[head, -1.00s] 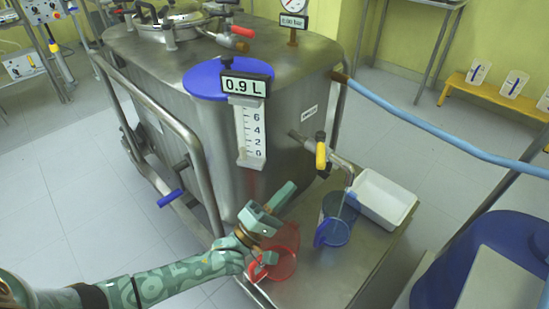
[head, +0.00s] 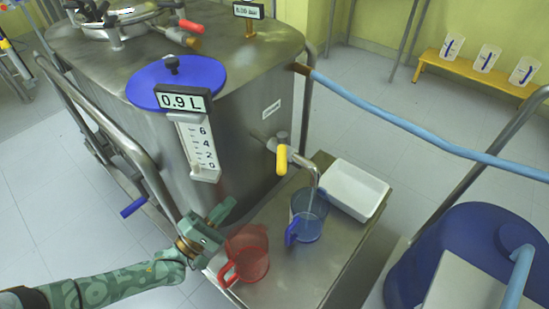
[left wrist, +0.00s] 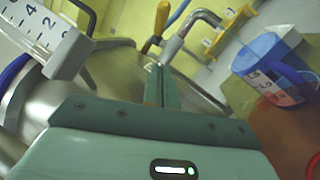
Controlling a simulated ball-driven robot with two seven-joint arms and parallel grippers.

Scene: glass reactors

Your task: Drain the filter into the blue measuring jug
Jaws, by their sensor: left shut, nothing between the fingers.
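The steel filter vessel (head: 235,130) has a yellow-handled valve (head: 282,160) and a bent metal spout (head: 308,168). A thin, pale stream runs from the spout into the blue measuring jug (head: 310,222), which stands upright beneath it. The level gauge (head: 198,148) reads 0.9 L. My left gripper (head: 227,208) is shut and empty, left of the red jug (head: 247,258) and apart from the valve. In the left wrist view its shut fingers (left wrist: 160,82) point towards the valve handle (left wrist: 160,18), with the blue jug (left wrist: 270,68) at right. My right gripper is not in view.
A white tray (head: 372,193) sits right of the blue jug on the steel shelf (head: 290,278). A blue hose (head: 400,122) crosses at right above a blue drum (head: 400,276). A metal rail (head: 130,145) runs along the vessel's left side.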

